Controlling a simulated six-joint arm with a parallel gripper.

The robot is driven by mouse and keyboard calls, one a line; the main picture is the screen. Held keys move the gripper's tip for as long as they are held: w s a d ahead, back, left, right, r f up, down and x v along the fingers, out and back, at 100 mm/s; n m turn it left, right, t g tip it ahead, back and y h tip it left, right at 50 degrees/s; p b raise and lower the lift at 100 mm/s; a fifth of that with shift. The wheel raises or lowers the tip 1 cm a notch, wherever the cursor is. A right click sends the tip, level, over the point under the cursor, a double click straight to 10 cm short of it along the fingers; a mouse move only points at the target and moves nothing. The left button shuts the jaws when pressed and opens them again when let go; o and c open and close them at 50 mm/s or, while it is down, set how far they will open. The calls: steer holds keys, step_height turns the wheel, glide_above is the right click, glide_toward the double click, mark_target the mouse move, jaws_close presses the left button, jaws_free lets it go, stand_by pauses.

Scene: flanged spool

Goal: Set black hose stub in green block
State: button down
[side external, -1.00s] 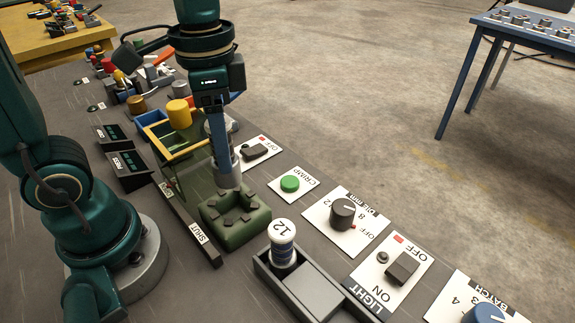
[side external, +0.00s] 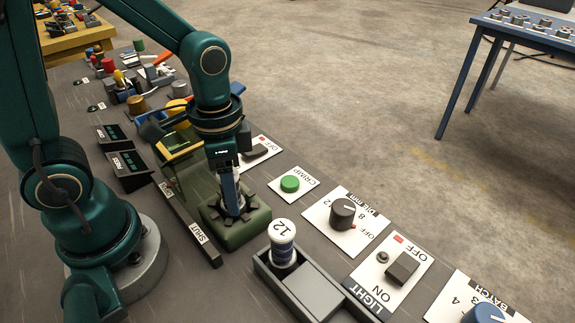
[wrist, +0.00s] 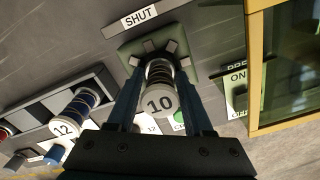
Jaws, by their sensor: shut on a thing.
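The black hose stub (wrist: 159,76) is dark and ribbed, with a white end cap marked 10, in the wrist view. My gripper (wrist: 158,92) is shut on it, one finger on each side. The green block (side external: 249,232) has dark jaw pieces in a ring on its top; it also shows in the wrist view (wrist: 125,50). The stub's far end is at the middle of this ring. My fingers (side external: 232,209) are low over the block in the side view and hide most of the stub. How deep its far end sits cannot be seen.
A blue-banded spool marked 12 (side external: 282,243) stands in a grey tray (side external: 318,297) close beside the block. A yellow-framed guard (side external: 180,155) stands behind the block. The SHUT rail (side external: 192,226) runs along its left. Switch panels, including the green CRIMP button (side external: 290,184), lie to the right.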

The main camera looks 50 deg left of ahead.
steer(key=shift+f, duration=0.2)
steer(key=shift+f, duration=0.15)
steer(key=shift+c, duration=1.5)
jaws_free()
step_height(320, 180, up, 13)
steer(key=shift+f, duration=0.15)
steer(key=shift+s+a+f+n+t, duration=0.1)
steer(key=shift+s+a+n+t, duration=0.05)
steer(key=shift+s+n+t, duration=0.4)
steer(key=shift+s+a+f+n+t, duration=0.1)
steer(key=shift+s+n+t, duration=0.2)
steer(key=shift+n+t, duration=0.3)
steer(key=shift+s+a+f+n+t, duration=0.15)
steer(key=shift+s+f+n+t, duration=0.25)
steer(key=shift+n+t, duration=0.45)
steer(key=shift+s+a+f+n+t, duration=0.1)
steer(key=shift+s+f+n+t, duration=0.25)
steer(key=shift+n+t, duration=0.4)
